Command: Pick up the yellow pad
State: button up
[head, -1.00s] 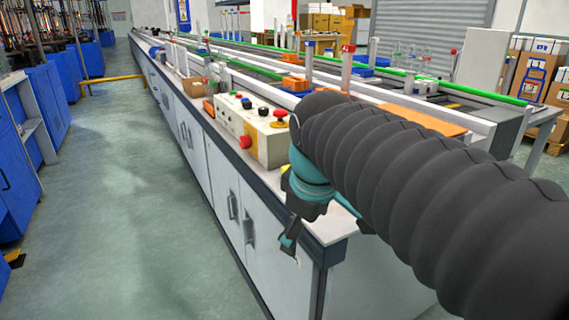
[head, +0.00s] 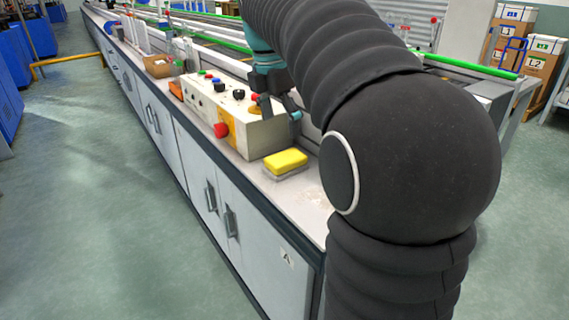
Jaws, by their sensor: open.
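The yellow pad (head: 286,161) lies on the near end of the white bench top in the head view, just in front of the control box. A grey layer shows under its yellow top. My gripper (head: 279,112) is open and hangs above and behind the pad, beside the right end of the control box. Nothing shows between its fingers. It is apart from the pad.
The control box (head: 230,115) with a red knob on its front stands right behind the pad. A cardboard box (head: 158,67) stands farther back on the bench. The bench top (head: 298,205) in front of the pad is clear.

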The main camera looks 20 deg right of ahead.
aim_at(286, 157)
jog(key=f, duration=0.3)
jog(key=d+f, duration=0.1)
jog(key=f, duration=0.2)
jog(key=f+b, duration=0.1)
jog(key=f, duration=0.2)
jog(key=shift+w+d+f, duration=0.2)
jog(key=shift+d+f, duration=0.05)
jog(key=shift+f, duration=0.15)
jog(key=c, duration=1.2)
